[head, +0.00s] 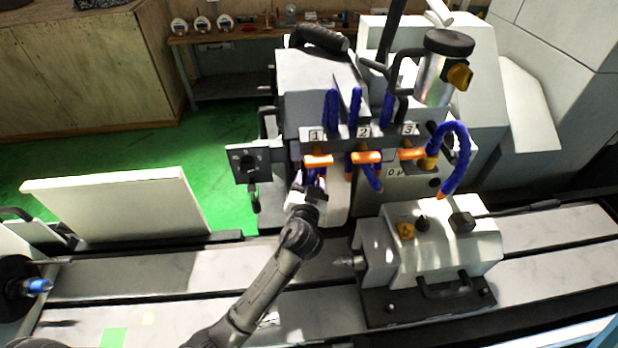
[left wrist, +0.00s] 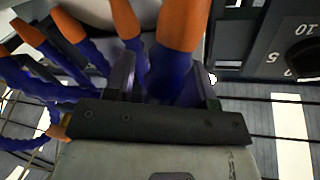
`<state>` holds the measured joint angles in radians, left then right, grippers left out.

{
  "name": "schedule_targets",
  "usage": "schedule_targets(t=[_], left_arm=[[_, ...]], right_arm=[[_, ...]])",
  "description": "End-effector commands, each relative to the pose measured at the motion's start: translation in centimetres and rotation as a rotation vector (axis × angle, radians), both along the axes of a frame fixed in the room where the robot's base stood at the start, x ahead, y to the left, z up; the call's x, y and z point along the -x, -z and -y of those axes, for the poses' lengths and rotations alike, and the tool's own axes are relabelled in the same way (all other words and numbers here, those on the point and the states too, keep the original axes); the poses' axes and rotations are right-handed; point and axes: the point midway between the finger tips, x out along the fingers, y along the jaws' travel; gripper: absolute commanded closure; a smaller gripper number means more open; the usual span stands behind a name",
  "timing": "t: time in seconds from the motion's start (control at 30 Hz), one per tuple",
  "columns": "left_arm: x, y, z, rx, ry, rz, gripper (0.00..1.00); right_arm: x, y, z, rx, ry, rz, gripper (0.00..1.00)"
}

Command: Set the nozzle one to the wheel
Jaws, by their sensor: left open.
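Nozzle one is a blue segmented hose (head: 313,174) below the label 1 (head: 316,135) and an orange valve lever (head: 318,160). My left gripper (head: 312,186) is at this hose, its arm rising from below. In the left wrist view the gripper (left wrist: 165,82) is open, with a blue hose (left wrist: 168,72) with an orange end (left wrist: 183,22) between its two fingers. I cannot tell whether a finger touches it. A pale curved surface (head: 337,202), probably the wheel, shows just right of the gripper and is partly hidden. My right gripper is not in view.
Nozzles two (head: 371,176) and three (head: 457,160) are close on the right. A grey tailstock block (head: 440,250) stands on the machine bed to the lower right. The bed (head: 150,280) at left is mostly clear.

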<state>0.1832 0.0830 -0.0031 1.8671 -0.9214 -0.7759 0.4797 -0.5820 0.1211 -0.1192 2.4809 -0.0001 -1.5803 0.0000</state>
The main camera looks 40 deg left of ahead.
Motion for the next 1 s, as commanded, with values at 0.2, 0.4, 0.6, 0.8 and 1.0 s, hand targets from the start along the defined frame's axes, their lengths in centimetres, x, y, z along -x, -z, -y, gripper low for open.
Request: schedule_targets(t=[0.2, 0.4, 0.6, 0.8, 1.0], left_arm=[[-0.65, -0.05, -0.49, -0.001, -0.001, 0.000, 0.49], [-0.66, 0.00, -0.50, -0.001, 0.000, -0.001, 0.49], [-0.65, 0.00, -0.49, -0.001, 0.000, -0.001, 0.63], [-0.64, 0.01, -0.48, -0.001, 0.000, -0.001, 0.82], [-0.63, 0.01, -0.47, -0.001, 0.000, -0.001, 1.00]], right_arm=[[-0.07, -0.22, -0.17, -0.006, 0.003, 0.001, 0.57], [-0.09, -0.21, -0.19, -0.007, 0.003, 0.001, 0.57], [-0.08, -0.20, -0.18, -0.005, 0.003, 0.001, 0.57], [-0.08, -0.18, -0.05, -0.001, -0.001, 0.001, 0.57], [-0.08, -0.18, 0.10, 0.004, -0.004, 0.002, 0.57]])
